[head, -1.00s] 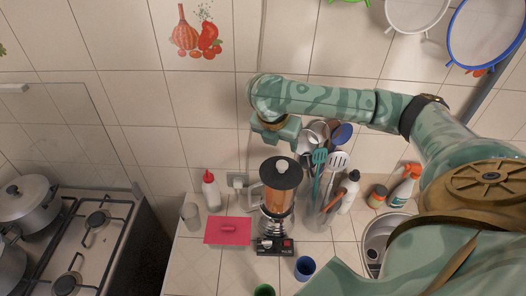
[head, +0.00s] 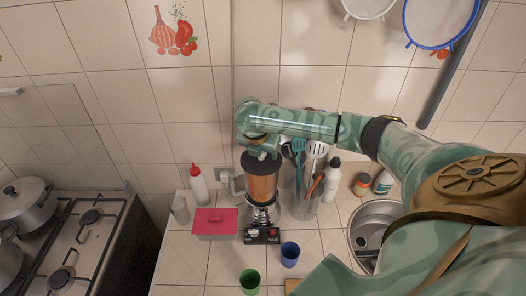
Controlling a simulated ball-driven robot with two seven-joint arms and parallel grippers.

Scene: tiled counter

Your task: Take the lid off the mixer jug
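The mixer (head: 262,190) stands on the counter, with a jug of orange-brown contents on a dark base with a control panel. Its dark lid (head: 250,161) is on top of the jug, partly covered by my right gripper (head: 263,155). The gripper is right above the lid, at the end of the green patterned arm from the right. Its fingers are too small and hidden to tell whether they are open or touch the lid. My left gripper is not in view.
A glass jar of utensils (head: 305,205) stands close to the mixer's right. A white bottle with a red cap (head: 199,187) and a red box (head: 215,222) are to its left. A blue cup (head: 289,254) and green cup (head: 250,281) stand in front. The sink (head: 376,217) is right, the stove (head: 75,245) left.

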